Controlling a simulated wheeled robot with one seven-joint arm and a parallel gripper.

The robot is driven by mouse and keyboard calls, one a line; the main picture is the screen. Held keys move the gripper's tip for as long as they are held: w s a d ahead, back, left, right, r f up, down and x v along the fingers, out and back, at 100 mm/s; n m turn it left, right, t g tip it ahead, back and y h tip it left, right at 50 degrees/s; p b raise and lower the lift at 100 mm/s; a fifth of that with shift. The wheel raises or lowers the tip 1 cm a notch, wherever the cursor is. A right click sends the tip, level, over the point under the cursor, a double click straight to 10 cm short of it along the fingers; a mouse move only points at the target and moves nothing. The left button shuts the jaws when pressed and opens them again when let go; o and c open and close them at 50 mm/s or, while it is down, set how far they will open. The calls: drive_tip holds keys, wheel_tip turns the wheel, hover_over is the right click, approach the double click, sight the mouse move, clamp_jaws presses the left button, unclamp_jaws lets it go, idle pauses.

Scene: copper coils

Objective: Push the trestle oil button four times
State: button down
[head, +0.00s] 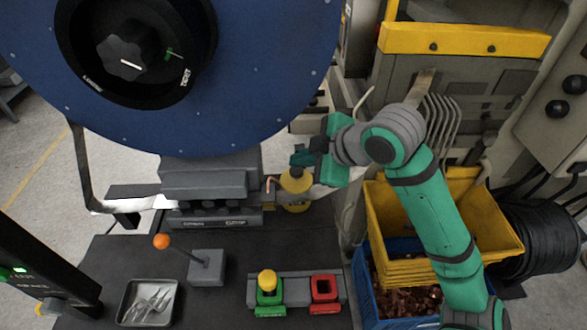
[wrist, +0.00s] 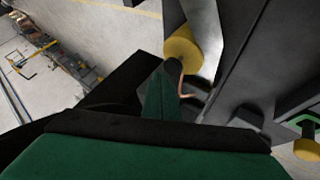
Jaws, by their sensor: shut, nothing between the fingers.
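A yellow round cap (head: 296,181) with a thin copper spout beside it stands at the right end of the grey machine block in the head view. It looks like the oil button; I see no readable label. A yellow round piece (wrist: 180,46) and the copper spout (wrist: 181,82) also show in the wrist view, just beyond my fingers. My gripper (head: 302,157) is shut and empty, pointing left, just above and behind the yellow cap in the head view. I cannot tell whether it touches the cap. The shut fingers also show in the wrist view (wrist: 163,100).
A large blue disc (head: 270,70) with a black hub fills the upper left. In front are an orange-knobbed lever (head: 207,266), a metal tray (head: 125,300), and a button box with green (head: 268,297) and red (head: 325,288) holders. Yellow crates (head: 490,205) stand right.

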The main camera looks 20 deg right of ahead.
sight(301, 173)
drive_tip(key=shift+s+d+r, duration=0.1)
drive_tip(key=shift+d+r, duration=0.1)
drive_tip(key=shift+r, duration=0.05)
drive_tip(key=shift+a+r, duration=0.1)
drive_tip(key=shift+r, duration=2.35)
drive_tip(key=shift+a, duration=0.1)
